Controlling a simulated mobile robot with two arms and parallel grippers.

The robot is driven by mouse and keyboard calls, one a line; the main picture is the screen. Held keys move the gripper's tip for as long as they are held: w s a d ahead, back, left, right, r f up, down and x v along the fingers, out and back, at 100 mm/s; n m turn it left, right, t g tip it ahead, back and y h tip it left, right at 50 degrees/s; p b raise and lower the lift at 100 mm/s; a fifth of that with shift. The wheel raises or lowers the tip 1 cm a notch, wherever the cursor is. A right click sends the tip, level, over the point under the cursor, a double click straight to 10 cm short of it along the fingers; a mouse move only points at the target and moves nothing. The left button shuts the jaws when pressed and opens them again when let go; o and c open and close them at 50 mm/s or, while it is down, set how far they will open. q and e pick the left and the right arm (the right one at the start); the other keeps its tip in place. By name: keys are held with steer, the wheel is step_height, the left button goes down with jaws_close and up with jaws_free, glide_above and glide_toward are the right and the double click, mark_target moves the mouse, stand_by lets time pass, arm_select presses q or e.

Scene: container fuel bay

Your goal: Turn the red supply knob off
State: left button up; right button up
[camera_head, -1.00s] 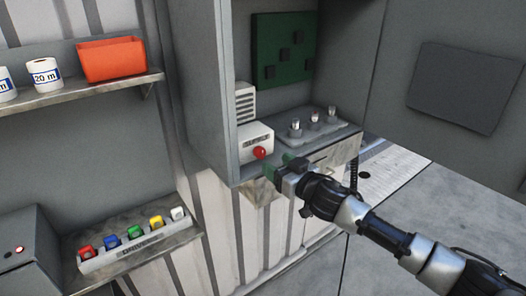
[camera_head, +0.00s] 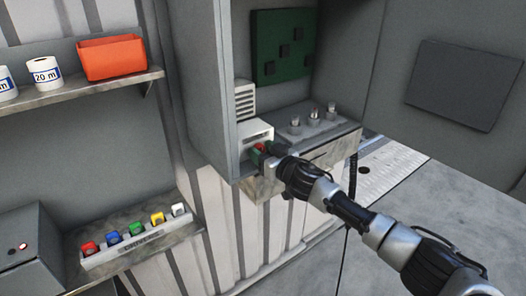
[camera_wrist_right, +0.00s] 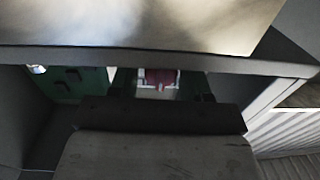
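The red supply knob (camera_head: 261,147) is on the front of a small white box (camera_head: 250,131) inside the open grey cabinet. It is partly hidden by my right gripper (camera_head: 263,153), which reaches in from the right with its green-tipped fingers at the knob. In the right wrist view the red knob (camera_wrist_right: 160,77) shows between two dark fingers that stand apart, with visible space on both sides. I cannot tell whether either finger touches it. My left gripper is not in view.
The cabinet's left wall (camera_head: 203,90) and front ledge (camera_head: 265,187) are close to my right gripper. Several small metal-topped fittings stand on a grey plate (camera_head: 338,129) to the right.

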steer(key=c, duration=0.6)
steer(key=shift+r+n+p, duration=0.15)
steer(key=shift+n+p, duration=0.35)
steer(key=shift+n, duration=0.3)
steer(key=shift+c, duration=0.2)
steer(key=shift+n+p, duration=0.4)
steer(key=shift+n, duration=1)
steer(key=o, duration=0.9)
